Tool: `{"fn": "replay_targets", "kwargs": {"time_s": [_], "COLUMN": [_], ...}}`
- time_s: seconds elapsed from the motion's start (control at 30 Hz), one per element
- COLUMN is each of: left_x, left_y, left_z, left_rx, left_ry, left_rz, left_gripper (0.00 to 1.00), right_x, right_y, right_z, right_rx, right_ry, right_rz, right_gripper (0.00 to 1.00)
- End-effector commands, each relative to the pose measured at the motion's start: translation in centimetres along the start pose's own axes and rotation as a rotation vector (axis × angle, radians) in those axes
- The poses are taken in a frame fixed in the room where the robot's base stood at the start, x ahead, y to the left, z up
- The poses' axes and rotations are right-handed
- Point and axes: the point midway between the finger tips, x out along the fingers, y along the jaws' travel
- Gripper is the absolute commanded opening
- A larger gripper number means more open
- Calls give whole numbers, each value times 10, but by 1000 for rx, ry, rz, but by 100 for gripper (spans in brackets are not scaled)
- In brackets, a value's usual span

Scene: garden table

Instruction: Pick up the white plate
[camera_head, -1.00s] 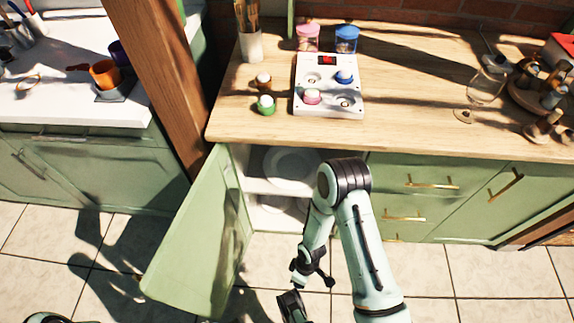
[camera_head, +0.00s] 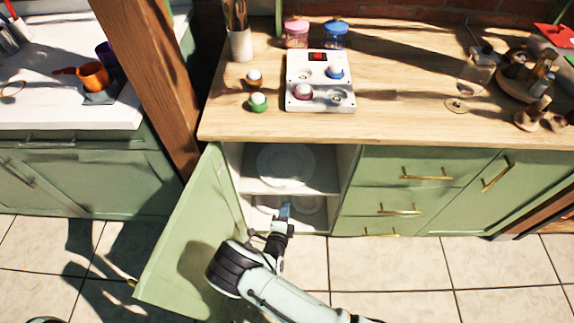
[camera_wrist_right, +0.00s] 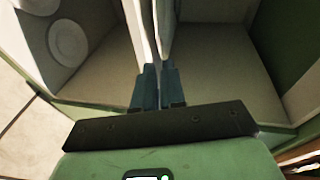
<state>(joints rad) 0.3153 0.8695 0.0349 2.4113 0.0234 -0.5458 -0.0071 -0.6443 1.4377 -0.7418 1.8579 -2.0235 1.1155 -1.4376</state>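The white plate (camera_head: 287,165) lies on the upper shelf inside the open cabinet. Another white round dish (camera_head: 306,204) lies on the lower level, partly hidden. My right gripper (camera_head: 284,210) reaches into the cabinet opening, in front of the lower level and below the upper shelf's front edge. In the right wrist view its fingers (camera_wrist_right: 159,88) are close together, with thin pale edge-on surfaces just beyond them. I cannot tell whether they touch or hold any of these. Round white dishes (camera_wrist_right: 68,42) show at that view's left. My left gripper is not in view.
The green cabinet door (camera_head: 188,240) stands open at the left, close to my right arm. The closed drawers (camera_head: 405,190) are to the right. The wooden countertop (camera_head: 410,110) above holds a white button panel (camera_head: 320,98), jars and a glass.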

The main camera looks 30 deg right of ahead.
Motion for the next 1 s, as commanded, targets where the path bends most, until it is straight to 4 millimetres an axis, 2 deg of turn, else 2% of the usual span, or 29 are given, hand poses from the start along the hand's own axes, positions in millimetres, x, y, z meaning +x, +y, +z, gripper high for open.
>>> {"fn": "replay_targets", "kwargs": {"time_s": [0.03,0.2,0.47,0.6,0.8,1.0], "left_x": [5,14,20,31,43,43], "left_y": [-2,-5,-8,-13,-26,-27], "left_z": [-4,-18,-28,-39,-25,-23], "left_rx": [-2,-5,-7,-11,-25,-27], "left_ry": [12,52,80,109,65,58], "left_rz": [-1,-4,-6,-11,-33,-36], "left_gripper": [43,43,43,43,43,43], "right_x": [13,44,64,85,108,111], "right_y": [2,3,2,5,4,3], "right_z": [-1,-1,0,3,4,4], "right_rx": [4,5,5,8,7,5], "right_ry": [5,6,6,7,7,5], "right_rz": [-1,2,3,2,4,4], "right_gripper": [10,10,10,10,10,10]}}
